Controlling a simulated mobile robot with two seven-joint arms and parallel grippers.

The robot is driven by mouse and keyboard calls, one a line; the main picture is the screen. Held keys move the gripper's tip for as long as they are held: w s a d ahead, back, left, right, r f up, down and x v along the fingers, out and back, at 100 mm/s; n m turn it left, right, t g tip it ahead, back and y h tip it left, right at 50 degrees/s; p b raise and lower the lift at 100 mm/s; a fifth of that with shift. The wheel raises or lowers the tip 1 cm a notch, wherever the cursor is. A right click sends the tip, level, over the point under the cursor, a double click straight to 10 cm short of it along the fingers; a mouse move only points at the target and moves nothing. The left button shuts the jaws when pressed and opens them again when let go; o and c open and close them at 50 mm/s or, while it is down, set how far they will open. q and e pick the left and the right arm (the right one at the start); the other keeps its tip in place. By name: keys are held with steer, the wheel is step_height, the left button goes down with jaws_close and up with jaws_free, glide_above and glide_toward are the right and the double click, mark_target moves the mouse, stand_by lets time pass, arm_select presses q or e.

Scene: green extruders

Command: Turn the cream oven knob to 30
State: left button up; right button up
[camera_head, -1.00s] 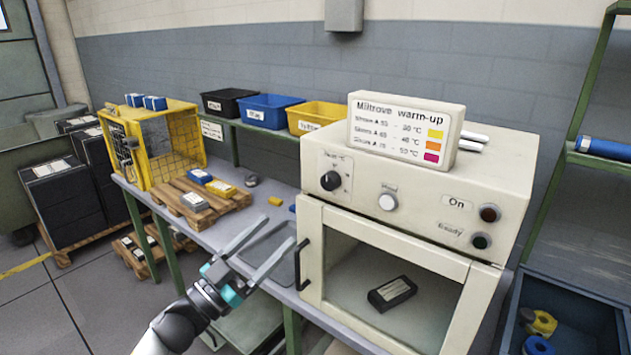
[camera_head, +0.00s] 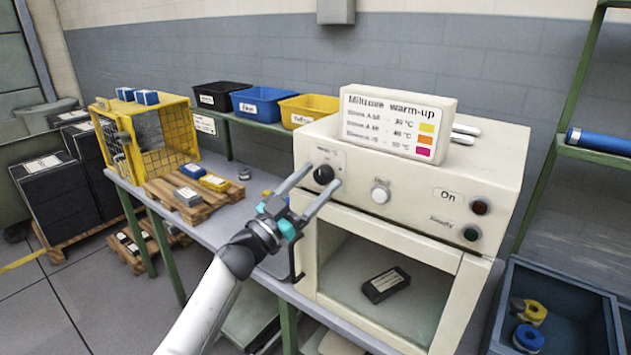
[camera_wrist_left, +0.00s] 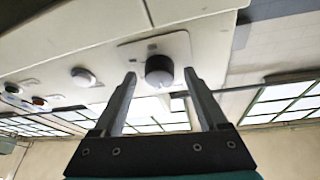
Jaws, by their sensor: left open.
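The cream oven (camera_head: 410,200) stands on the bench with its door shut and a dark labelled pack (camera_head: 386,285) behind the glass. A black knob (camera_head: 323,174) sits at the left of its front panel, and a pale knob (camera_head: 380,192) sits to the right of it. My left gripper (camera_head: 318,176) is open, with its fingers raised at the black knob. In the left wrist view the black knob (camera_wrist_left: 159,70) lies between and just beyond the fingertips (camera_wrist_left: 160,74); contact cannot be told. The pale knob (camera_wrist_left: 83,77) is apart. The scale marks are too small to read.
The dark door handle (camera_head: 298,262) is just below my left gripper. A yellow cage (camera_head: 150,140), a pallet (camera_head: 190,198) and bins (camera_head: 262,106) are to the left; a blue crate (camera_head: 560,305) is at right.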

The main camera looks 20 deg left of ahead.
arm_select(q)
steer(key=shift+w, duration=0.1)
steer(key=shift+c, duration=0.2)
jaws_close()
stand_by(0.5)
